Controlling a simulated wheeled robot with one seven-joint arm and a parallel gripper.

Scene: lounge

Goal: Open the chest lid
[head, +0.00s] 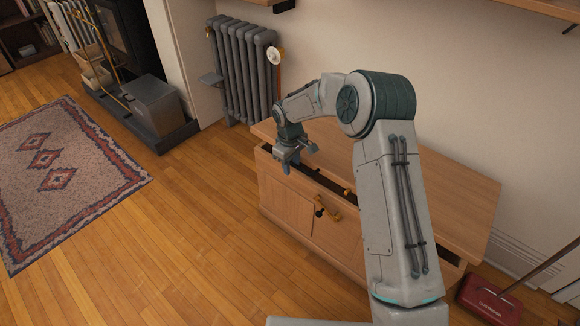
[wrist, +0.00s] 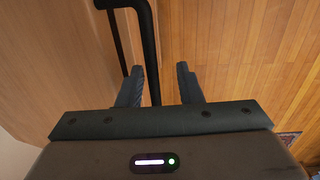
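The wooden chest (head: 285,199) stands against the wall, with its flat lid (head: 445,190) on top. A dark strip runs below the lid's front edge; I cannot tell whether it is a gap or shadow. My gripper (head: 294,164) is at the left part of the chest's upper front, pointing down. In the wrist view my gripper (wrist: 161,82) is open, its two dark fingers apart. A black bar handle (wrist: 149,45) passes between them, closer to the left finger. My arm hides part of the chest's front and lid.
A grey radiator (head: 245,62) stands behind the chest's left end. A red floor sweeper (head: 491,297) is at the right. Brass fittings (head: 337,216) show on the chest front. The wooden floor (head: 190,230) left of the chest is clear up to the patterned rug (head: 60,175).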

